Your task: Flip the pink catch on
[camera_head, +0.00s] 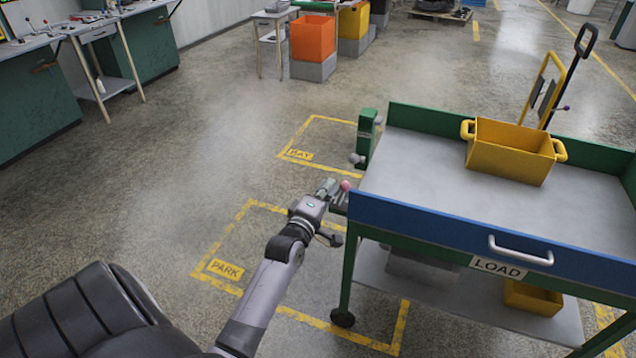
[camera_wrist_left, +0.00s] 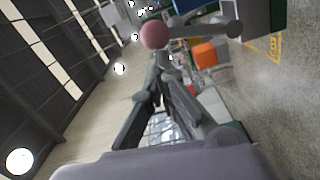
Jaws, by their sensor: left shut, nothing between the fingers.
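The pink catch shows as a pink ball knob (camera_head: 345,186) at the left side of the cart (camera_head: 440,215), near its blue front corner. In the left wrist view the pink knob (camera_wrist_left: 154,35) sits on a grey stem just beyond the fingertips. My left gripper (camera_head: 331,187) is shut and empty, right beside the knob at its left in the head view. In the left wrist view the closed fingers (camera_wrist_left: 160,78) point toward the knob. I cannot tell whether they touch it. The base of the catch is mostly hidden. My right gripper is not in view.
A green post (camera_head: 367,135) with grey knobs stands at the cart's left back corner. A yellow bin (camera_head: 510,150) sits on the cart top. A white handle (camera_head: 520,250) is on the blue front. Marked floor to the left is clear.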

